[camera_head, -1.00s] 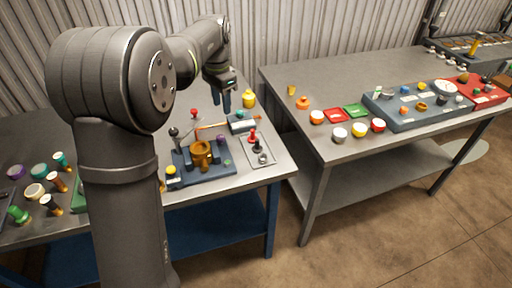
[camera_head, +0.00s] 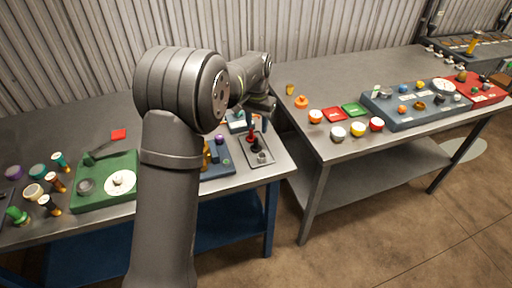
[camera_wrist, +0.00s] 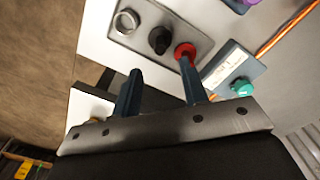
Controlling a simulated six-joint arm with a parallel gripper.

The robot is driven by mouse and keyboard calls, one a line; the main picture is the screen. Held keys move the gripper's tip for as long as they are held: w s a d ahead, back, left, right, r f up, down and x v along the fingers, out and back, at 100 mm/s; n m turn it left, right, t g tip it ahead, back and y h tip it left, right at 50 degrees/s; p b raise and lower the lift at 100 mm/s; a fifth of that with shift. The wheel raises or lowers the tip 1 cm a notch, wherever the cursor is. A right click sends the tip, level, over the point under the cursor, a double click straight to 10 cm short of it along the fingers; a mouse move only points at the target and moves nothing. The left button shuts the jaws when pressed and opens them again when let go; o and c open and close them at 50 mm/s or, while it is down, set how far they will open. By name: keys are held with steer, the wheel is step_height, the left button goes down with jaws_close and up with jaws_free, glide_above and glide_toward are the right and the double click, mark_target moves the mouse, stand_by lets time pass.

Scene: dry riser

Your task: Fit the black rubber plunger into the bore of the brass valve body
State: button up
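The black rubber plunger (camera_head: 257,148) stands on a grey plate on the near table, between a red piece and a metal ring. In the wrist view the plunger (camera_wrist: 159,40) lies just beyond my fingertips, roughly centred between them sideways. My gripper (camera_wrist: 160,72) is open and empty; its right finger is close to the red piece, and I cannot tell if they touch. In the head view my gripper (camera_head: 258,122) is above the plate's back end. The brass valve body (camera_head: 206,156) stands on a blue base left of the plate, mostly hidden by my arm.
The red piece (camera_wrist: 185,51) and metal ring (camera_wrist: 126,22) flank the plunger closely. A blue-grey block with a teal knob (camera_wrist: 243,88) and a copper rod (camera_wrist: 289,30) are nearby. A green fixture (camera_head: 106,185) stands left. A second table is at right, across a gap.

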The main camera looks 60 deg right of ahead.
mark_target(256, 139)
steer(key=f, duration=0.7)
steer(key=shift+a+f, duration=0.25)
jaws_close()
